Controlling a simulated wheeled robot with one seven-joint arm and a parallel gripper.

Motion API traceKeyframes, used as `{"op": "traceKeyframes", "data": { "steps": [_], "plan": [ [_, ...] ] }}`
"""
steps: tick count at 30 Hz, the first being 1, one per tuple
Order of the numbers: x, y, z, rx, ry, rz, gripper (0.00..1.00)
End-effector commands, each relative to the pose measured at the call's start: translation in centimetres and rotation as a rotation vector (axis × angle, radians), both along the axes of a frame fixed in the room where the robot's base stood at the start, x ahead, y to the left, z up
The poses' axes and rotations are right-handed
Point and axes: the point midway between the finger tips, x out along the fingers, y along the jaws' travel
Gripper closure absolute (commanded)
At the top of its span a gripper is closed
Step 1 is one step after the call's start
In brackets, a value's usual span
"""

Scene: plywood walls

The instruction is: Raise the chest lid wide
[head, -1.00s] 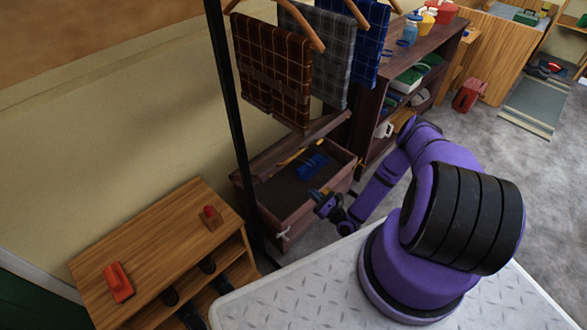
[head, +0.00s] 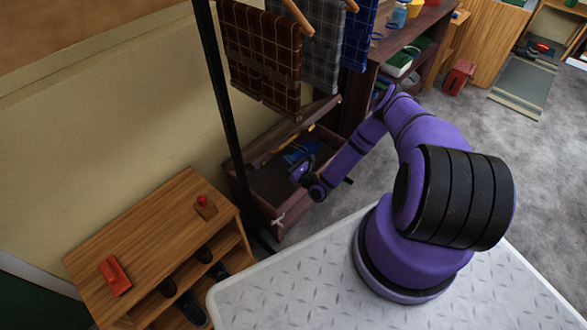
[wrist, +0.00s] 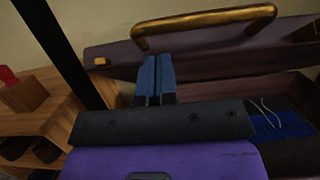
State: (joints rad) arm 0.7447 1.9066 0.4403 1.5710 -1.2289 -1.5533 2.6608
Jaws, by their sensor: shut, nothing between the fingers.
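The dark brown chest (head: 277,212) stands below the hanging cloths, and its inside shows. Its lid (head: 318,108) is part-way up at the wall side; the exact angle is hard to tell. In the wrist view the lid (wrist: 215,62) crosses ahead of me, with a curved brass handle (wrist: 205,18) above my fingertips. My gripper (head: 301,168) is over the chest opening. Its blue fingers (wrist: 155,62) are shut together and empty, pointing at the lid below the handle. I cannot tell whether they touch the lid. A blue item (wrist: 283,125) lies inside the chest.
A black post (head: 228,110) rises by the chest's left end. Checked cloths (head: 262,55) hang above the lid. A wooden shoe bench (head: 150,235) stands left, and a dark shelf unit (head: 425,35) stands beyond the chest. Grey floor is open at right.

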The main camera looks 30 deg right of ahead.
Motion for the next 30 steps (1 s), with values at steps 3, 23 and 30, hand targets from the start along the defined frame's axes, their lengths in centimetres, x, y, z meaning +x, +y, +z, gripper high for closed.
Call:
{"op": "traceKeyframes", "data": {
  "steps": [3,23,30],
  "plan": [
    [0.5,0.2,1.0,0.000,0.000,0.001,1.00],
    [1.9,0.5,2.6,-0.021,0.051,-0.007,1.00],
    [4.5,1.3,5.3,-0.083,0.217,-0.009,1.00]
  ]
}}
